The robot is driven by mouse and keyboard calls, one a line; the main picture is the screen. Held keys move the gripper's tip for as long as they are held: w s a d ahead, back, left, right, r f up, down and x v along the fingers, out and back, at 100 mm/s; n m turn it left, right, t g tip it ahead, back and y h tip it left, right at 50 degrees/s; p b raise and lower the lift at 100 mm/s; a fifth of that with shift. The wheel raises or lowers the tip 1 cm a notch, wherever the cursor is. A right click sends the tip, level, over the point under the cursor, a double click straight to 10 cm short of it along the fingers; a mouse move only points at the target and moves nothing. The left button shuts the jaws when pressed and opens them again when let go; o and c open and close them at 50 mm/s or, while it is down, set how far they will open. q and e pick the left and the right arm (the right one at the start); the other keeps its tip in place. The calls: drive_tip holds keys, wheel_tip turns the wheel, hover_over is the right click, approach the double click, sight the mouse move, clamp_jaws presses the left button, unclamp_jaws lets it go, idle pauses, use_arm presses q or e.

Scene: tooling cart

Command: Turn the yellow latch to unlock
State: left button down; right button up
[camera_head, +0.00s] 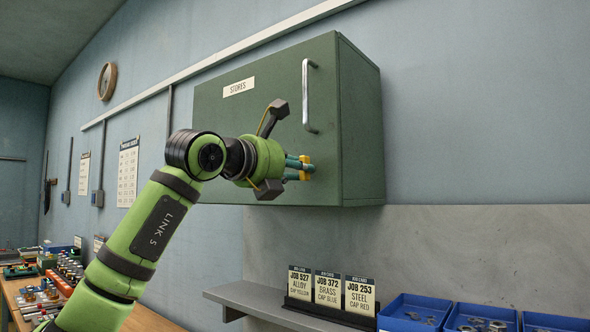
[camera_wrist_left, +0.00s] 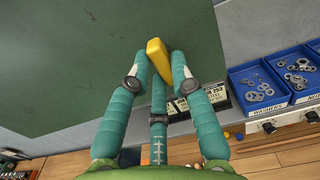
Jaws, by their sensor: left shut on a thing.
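The yellow latch (camera_head: 305,168) is on the lower front of the green STORES cabinet (camera_head: 355,130). It also shows in the left wrist view (camera_wrist_left: 157,54), standing slightly tilted against the green door. My left gripper (camera_head: 303,167) reaches in from the left with its teal fingers at the latch. In the left wrist view the fingers (camera_wrist_left: 158,72) are closed around the latch from both sides, covering its lower part. My right gripper is not in view.
A metal handle (camera_head: 307,97) stands out from the cabinet door above the latch. Below are a grey shelf with job cards (camera_head: 328,289) and blue bins (camera_head: 415,310) of parts. A cluttered workbench (camera_head: 50,285) is at the lower left.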

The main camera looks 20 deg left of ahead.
use_arm(q)
drive_tip(key=shift+r, duration=0.15)
drive_tip(key=c, duration=1.1)
unclamp_jaws()
drive_tip(key=v, duration=1.2)
